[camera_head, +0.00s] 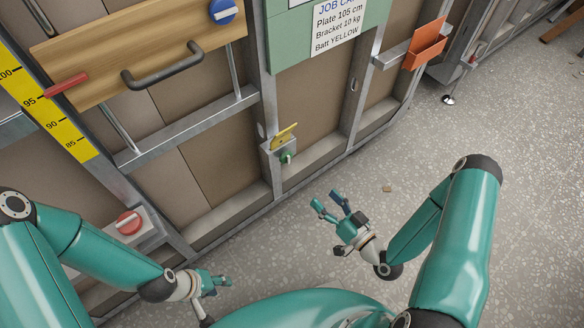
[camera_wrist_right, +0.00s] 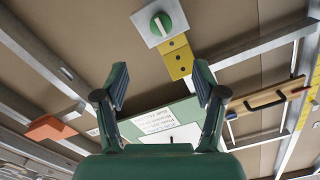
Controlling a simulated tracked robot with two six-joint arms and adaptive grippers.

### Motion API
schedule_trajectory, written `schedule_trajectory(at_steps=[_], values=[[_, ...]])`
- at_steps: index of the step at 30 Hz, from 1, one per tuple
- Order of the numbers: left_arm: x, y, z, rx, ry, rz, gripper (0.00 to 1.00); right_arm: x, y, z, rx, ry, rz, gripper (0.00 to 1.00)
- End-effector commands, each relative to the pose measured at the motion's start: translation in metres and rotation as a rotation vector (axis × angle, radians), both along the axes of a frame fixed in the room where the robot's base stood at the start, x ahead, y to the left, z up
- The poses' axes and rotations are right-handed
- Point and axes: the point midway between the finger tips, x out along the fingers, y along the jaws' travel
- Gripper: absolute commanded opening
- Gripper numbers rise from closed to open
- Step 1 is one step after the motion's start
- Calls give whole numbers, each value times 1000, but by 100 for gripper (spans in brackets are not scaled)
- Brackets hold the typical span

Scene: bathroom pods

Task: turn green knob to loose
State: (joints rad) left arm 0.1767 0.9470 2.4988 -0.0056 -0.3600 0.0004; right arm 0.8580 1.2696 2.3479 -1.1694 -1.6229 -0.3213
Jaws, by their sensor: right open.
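The green knob (camera_head: 286,158) sits on a small grey plate low on a metal post of the wall frame, below a yellow piece (camera_head: 285,135). In the right wrist view the round green knob (camera_wrist_right: 160,25) shows a pale bar across its face, on a square grey plate (camera_wrist_right: 172,14). My right gripper (camera_head: 327,201) is open and empty, apart from the knob, to its lower right in the head view. Its spread fingers (camera_wrist_right: 159,82) also show in the wrist view. My left gripper (camera_head: 222,283) is low at the left, away from the knob; its opening is unclear.
A red knob (camera_head: 128,222) is on the frame at the left. A wooden board (camera_head: 145,50) bears a dark handle (camera_head: 165,72) and a blue knob (camera_head: 222,11). An orange holder (camera_head: 425,44) juts out at the right. The speckled floor (camera_head: 440,140) is mostly clear.

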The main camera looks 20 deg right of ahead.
Motion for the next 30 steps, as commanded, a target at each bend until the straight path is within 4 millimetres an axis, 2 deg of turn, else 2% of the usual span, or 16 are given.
schedule_trajectory(at_steps=[4, 8, 21, 27, 30], values=[[0, 0, -1, 0, -1, 0, 40, 8, 2, 2, 5, -20, -2, 70], [0, 0, -1, 0, -1, 0, 40, 25, 10, 3, 4, -19, 2, 70], [0, 0, -5, 0, -1, 0, 40, 113, 42, 2, 3, -19, 1, 70], [0, 0, -7, 0, -1, 0, 40, 142, 51, 2, 4, -17, -3, 70], [0, 0, -7, 0, 0, 0, 40, 151, 54, 1, 4, -15, -3, 70]])
